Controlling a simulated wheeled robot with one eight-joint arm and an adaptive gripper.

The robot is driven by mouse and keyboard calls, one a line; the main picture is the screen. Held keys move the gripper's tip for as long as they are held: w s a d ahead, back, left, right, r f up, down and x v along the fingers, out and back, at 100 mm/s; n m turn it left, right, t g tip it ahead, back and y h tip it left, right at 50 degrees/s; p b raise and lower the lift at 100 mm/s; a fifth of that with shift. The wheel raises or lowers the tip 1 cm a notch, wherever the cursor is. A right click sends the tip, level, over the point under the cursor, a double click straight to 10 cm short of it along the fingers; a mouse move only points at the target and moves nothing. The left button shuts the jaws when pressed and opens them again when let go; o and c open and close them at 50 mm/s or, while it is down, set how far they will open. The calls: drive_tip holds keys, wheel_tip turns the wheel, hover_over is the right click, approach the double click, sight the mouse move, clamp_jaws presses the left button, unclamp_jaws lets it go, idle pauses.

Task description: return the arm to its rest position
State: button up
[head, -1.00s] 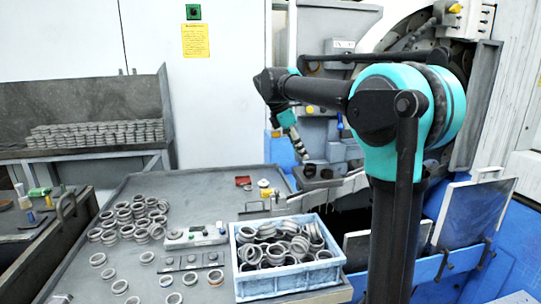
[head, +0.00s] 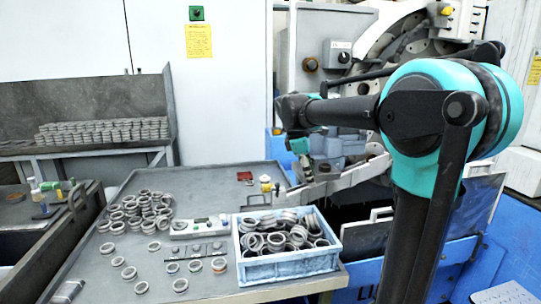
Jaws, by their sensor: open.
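My arm (head: 345,110) reaches left from its teal shoulder at the right of the head view. Its elbow is at the upper middle and the wrist hangs down from there. My gripper (head: 308,172) is small and partly lost against the grinder behind it. It is open, with nothing seen in it. It shows above the far right corner of the grey table (head: 215,185), behind the blue crate (head: 290,264), apart from the rings.
The blue crate is full of metal rings. Several loose rings (head: 150,208) lie at the table's left and front. A gauge (head: 195,228) stands beside the crate. The grinder (head: 385,40) is behind my arm. A rack of rings (head: 100,130) stands at the back left.

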drive_tip(key=s+d+f+m+t+y, duration=0.1)
drive_tip(key=s+d+f+m+y, duration=0.1)
drive_tip(key=s+f+m, duration=0.5)
drive_tip(key=s+d+f+m+t+y, duration=0.1)
drive_tip(key=s+d+f+m, duration=0.3)
drive_tip(key=s+f+m, duration=0.4)
drive_tip(key=s+f, duration=0.7)
drive_tip(key=f, duration=0.2)
drive_tip(key=shift+s+f+m+t+y, duration=0.15)
drive_tip(key=shift+f+m+t+y, duration=0.15)
drive_tip(key=shift+y, duration=0.1)
